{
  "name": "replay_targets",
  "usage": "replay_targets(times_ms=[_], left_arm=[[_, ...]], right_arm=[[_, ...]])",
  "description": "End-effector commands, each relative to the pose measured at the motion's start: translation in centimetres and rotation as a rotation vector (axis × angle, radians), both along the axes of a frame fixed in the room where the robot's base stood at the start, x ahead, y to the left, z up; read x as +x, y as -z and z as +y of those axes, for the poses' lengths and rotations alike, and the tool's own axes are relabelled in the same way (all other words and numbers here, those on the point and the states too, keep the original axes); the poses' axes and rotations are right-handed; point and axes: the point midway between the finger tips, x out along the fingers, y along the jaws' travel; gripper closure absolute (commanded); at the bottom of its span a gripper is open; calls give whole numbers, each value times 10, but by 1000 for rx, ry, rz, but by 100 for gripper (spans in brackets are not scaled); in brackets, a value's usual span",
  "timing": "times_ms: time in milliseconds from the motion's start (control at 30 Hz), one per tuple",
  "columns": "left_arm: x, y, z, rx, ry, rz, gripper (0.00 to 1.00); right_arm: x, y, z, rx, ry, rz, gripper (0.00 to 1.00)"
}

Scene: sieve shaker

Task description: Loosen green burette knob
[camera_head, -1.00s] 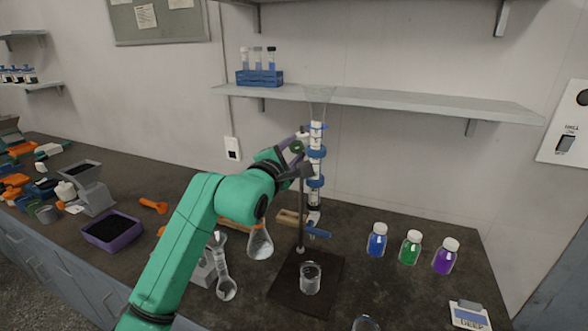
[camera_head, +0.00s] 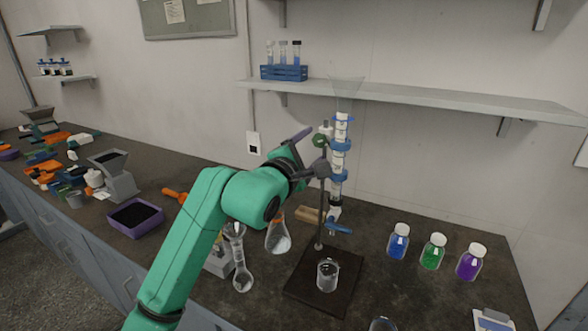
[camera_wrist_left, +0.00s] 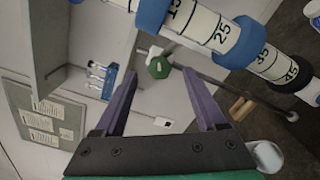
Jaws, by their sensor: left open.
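The burette (camera_head: 340,160) stands upright on the stand, with a white scale and blue collars. Its green knob (camera_head: 320,140) is beside the burette's upper part, and it also shows in the left wrist view (camera_wrist_left: 158,68). My left gripper (camera_wrist_left: 160,74) is open and empty, its purple fingertips on either side of the knob in that view, with the knob appearing beyond them. In the head view the left gripper (camera_head: 304,138) is just left of the knob; a gap shows between. Part of the jaws is hidden there. My right gripper is not in view.
A stand rod (camera_head: 319,220) rises from a dark base (camera_head: 345,272) holding a beaker (camera_head: 327,274). A blue stopcock handle (camera_head: 339,228) sits low on the burette. Flasks (camera_head: 278,238) stand close to my left arm. A shelf (camera_head: 430,98) runs behind; bottles (camera_head: 432,252) stand right.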

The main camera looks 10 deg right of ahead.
Motion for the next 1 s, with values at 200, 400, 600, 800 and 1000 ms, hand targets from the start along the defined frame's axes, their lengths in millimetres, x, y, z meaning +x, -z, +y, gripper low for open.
replay_targets(times_ms=[200, 400, 600, 800, 1000], left_arm=[[-54, 7, 35, 1, -2, -5, 27], [-88, 3, 57, -1, -2, -1, 27], [-95, 1, 61, 0, 0, 2, 27], [-97, 2, 57, -21, 20, 11, 27], [-149, -3, 30, -589, 416, 231, 27]], right_arm=[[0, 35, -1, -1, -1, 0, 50], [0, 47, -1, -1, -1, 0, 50], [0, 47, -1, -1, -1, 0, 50], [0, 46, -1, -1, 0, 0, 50], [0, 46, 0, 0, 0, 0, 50]])
